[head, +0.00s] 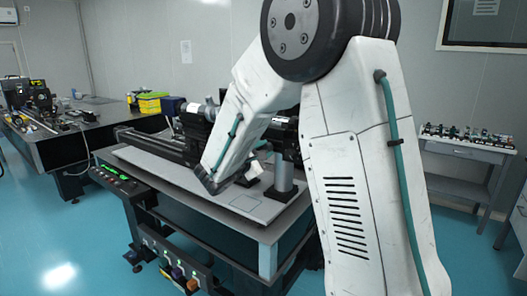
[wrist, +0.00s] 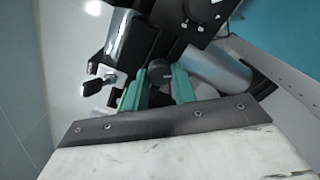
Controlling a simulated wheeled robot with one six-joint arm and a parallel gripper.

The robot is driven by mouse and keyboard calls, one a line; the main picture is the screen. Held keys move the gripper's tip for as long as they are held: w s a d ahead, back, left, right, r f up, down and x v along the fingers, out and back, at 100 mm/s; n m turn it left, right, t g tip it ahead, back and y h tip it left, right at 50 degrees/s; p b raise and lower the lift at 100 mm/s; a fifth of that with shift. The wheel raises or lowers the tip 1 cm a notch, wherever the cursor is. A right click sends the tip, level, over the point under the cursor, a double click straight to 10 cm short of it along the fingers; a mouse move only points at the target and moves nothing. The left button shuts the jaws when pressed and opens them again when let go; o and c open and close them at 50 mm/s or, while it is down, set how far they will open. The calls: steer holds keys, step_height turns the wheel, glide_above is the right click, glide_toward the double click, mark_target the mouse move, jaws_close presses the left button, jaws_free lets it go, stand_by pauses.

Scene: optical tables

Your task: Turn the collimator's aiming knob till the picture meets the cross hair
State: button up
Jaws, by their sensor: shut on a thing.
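In the wrist view, my gripper (wrist: 160,75) reaches up with two green fingers. They are shut on a dark round knob (wrist: 159,68), which shows only partly between them. A black instrument body (wrist: 131,45), which looks like the collimator, rises just beyond the fingers. A smaller silver and black screw (wrist: 101,82) sticks out at its left. In the head view, my arm hides most of the gripper and the knob. Black optical equipment (head: 196,126) shows beside the arm on the table. No picture or cross hair can be made out.
A thick silver post (wrist: 220,70) stands right of the fingers in the wrist view. The optical table (head: 160,170) has a bare front strip and a control panel (head: 118,181) at its left edge. Another equipment table (head: 70,135) stands at left, and a white bench (head: 462,149) at right.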

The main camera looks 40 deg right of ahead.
steer(key=shift+m, duration=0.6)
steer(key=o, duration=1)
steer(key=v, duration=0.8)
